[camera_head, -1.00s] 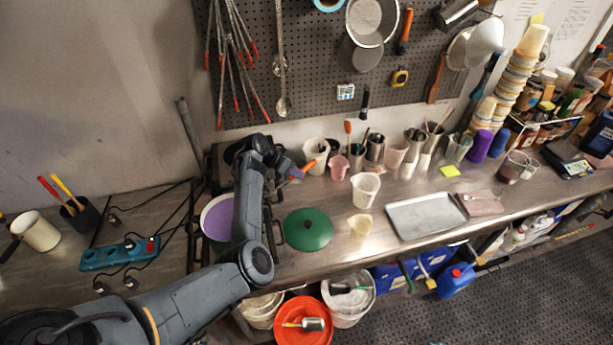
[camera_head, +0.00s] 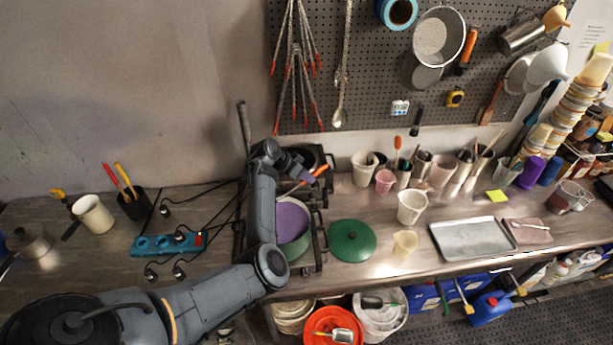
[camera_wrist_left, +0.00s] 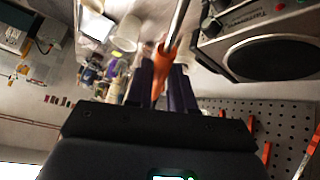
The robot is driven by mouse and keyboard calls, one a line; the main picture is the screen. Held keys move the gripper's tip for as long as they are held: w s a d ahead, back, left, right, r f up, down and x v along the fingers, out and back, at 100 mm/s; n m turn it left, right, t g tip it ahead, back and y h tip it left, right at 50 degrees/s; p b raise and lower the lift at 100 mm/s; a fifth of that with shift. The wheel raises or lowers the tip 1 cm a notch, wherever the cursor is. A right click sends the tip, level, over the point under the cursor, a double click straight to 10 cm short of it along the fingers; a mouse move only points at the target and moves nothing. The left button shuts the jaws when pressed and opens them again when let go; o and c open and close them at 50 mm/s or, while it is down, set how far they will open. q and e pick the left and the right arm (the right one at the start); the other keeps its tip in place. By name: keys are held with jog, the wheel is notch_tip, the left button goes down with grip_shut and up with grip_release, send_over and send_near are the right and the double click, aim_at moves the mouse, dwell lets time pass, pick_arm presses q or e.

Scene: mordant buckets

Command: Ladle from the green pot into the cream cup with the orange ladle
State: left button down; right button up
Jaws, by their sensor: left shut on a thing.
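My left gripper (camera_head: 306,181) is shut on the orange handle of the ladle (camera_head: 320,171), behind the green pot (camera_head: 296,246) and above the burners. In the left wrist view the orange handle (camera_wrist_left: 163,62) sits between the fingers (camera_wrist_left: 161,80), and its metal shaft runs out of the top of the picture. The ladle's bowl is not visible. The green pot stands open with purple liquid inside; my left arm hides its left part. The small cream cup (camera_head: 405,242) stands on the counter to the right. My right gripper is not in view.
A green lid (camera_head: 352,240) lies between the pot and the cream cup. A larger white beaker (camera_head: 411,206) stands behind the cup, and a metal tray (camera_head: 470,240) lies to its right. Tool cups line the back. A blue power strip (camera_head: 166,244) with cables lies left.

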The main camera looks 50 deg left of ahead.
pick_arm(q)
notch_tip(320, 180, down, 11)
jog(key=b, duration=0.7)
jog(key=shift+f+b, duration=0.15)
jog(key=shift+b, duration=0.15)
dwell(0.7)
jog(key=shift+r, duration=0.2)
jog(key=shift+r+p, duration=3.85)
jog(key=shift+p, duration=0.05)
